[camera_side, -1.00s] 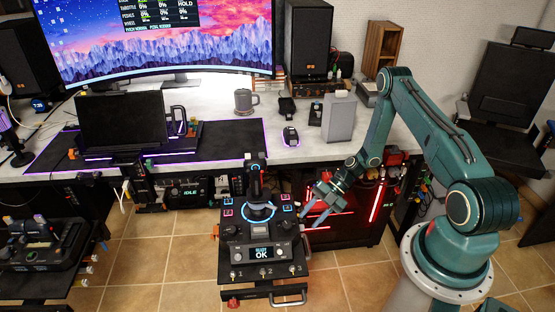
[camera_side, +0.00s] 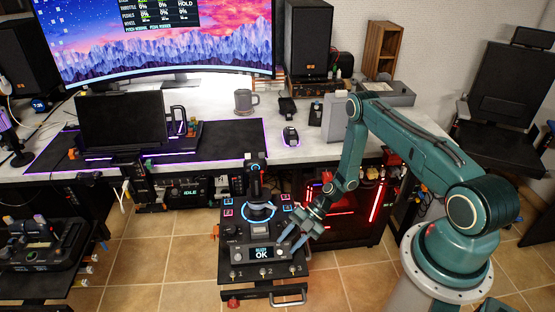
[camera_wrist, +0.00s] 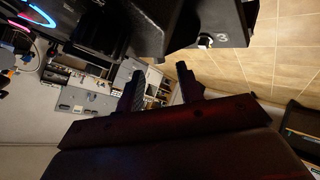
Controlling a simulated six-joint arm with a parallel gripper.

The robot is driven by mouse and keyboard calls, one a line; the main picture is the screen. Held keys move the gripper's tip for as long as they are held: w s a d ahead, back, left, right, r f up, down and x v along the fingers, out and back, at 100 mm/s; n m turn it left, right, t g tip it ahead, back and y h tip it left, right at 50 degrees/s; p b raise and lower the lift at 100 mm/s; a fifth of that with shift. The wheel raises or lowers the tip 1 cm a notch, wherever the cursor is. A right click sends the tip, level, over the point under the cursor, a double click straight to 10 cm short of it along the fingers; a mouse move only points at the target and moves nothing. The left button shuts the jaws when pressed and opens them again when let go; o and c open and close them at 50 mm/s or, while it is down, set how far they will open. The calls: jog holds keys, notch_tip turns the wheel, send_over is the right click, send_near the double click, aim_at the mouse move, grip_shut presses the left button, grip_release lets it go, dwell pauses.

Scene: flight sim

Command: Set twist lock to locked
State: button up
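The joystick console (camera_side: 229,257) stands low in front of the desk, with a stick (camera_side: 256,186) in a blue-lit ring and a display (camera_side: 262,253) reading "READY OK". I cannot tell for certain which control is the twist lock. My gripper (camera_side: 288,244) is at the console's right front, close to the display's right side; contact cannot be judged. In the wrist view my gripper (camera_wrist: 160,88) has its two dark fingers apart with nothing between them. The dark console edge (camera_wrist: 225,18) with a small metallic knob (camera_wrist: 205,41) is above the fingers there.
Small switches numbered 1 to 3 (camera_side: 264,272) line the console's front. A red-lit computer case (camera_side: 345,225) stands behind and right of my gripper. A monitor (camera_side: 165,40) and mug (camera_side: 244,101) are on the desk (camera_side: 215,155). Tiled floor (camera_side: 345,280) is open in front.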

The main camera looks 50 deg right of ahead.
aim_at(281, 251)
jog(key=shift+x, duration=1.65)
